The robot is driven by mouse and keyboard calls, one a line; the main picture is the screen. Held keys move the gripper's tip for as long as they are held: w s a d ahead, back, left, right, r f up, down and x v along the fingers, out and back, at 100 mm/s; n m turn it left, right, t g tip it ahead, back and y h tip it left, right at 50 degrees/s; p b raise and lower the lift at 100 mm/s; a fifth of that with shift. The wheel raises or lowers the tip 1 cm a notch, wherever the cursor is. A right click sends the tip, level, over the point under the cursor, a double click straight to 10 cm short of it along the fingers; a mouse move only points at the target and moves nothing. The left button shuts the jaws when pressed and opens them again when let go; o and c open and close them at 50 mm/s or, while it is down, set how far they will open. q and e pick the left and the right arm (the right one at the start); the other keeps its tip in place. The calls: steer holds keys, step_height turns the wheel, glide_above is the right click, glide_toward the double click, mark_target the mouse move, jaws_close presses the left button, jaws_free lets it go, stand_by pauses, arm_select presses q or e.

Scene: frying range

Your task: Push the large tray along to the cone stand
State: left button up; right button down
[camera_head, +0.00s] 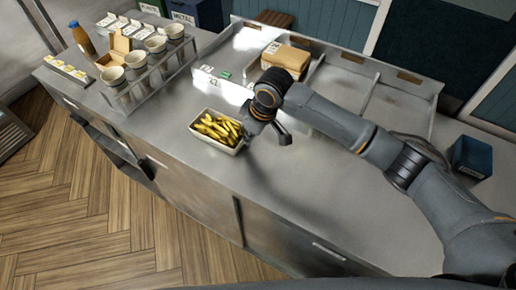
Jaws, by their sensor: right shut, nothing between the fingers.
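The large tray (232,151), pale and filled with yellow fries, sits on the steel counter near the middle of the view. The cone stand (150,86) is a metal rack with several grey cups in it, on the counter to the upper left of the tray. My right gripper (266,133) is at the tray's right end, low over the counter and shut on nothing. Whether it touches the tray cannot be told. My left gripper is not in view.
The counter (180,118) between tray and stand looks clear. A raised metal divider (222,87) runs behind the tray, with a brown box (286,57) beyond it. A bottle (83,40) and small labelled holders stand at the left. A blue container (472,157) is far right.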

steer(key=shift+w+a+b, duration=0.15)
steer(key=shift+w+a, duration=0.4)
steer(key=shift+a, duration=0.3)
steer(key=shift+w+a+b, duration=0.1)
steer(key=shift+w+a, duration=0.45)
steer(key=shift+a, duration=0.25)
steer(key=shift+w+a+b, duration=0.15)
steer(key=shift+w+a, duration=0.4)
steer(key=shift+a, duration=0.3)
steer(key=shift+w+a+b, duration=0.45)
steer(key=shift+w+a, duration=0.15)
steer(key=shift+a, duration=0.25)
steer(key=shift+w+a+b, duration=0.4)
steer(key=shift+w+a, duration=0.15)
steer(key=shift+a, duration=0.3)
steer(key=shift+w+a+b, duration=0.4)
steer(key=shift+a, duration=0.2)
steer(key=shift+w+a+b, duration=0.4)
steer(key=shift+a, duration=0.2)
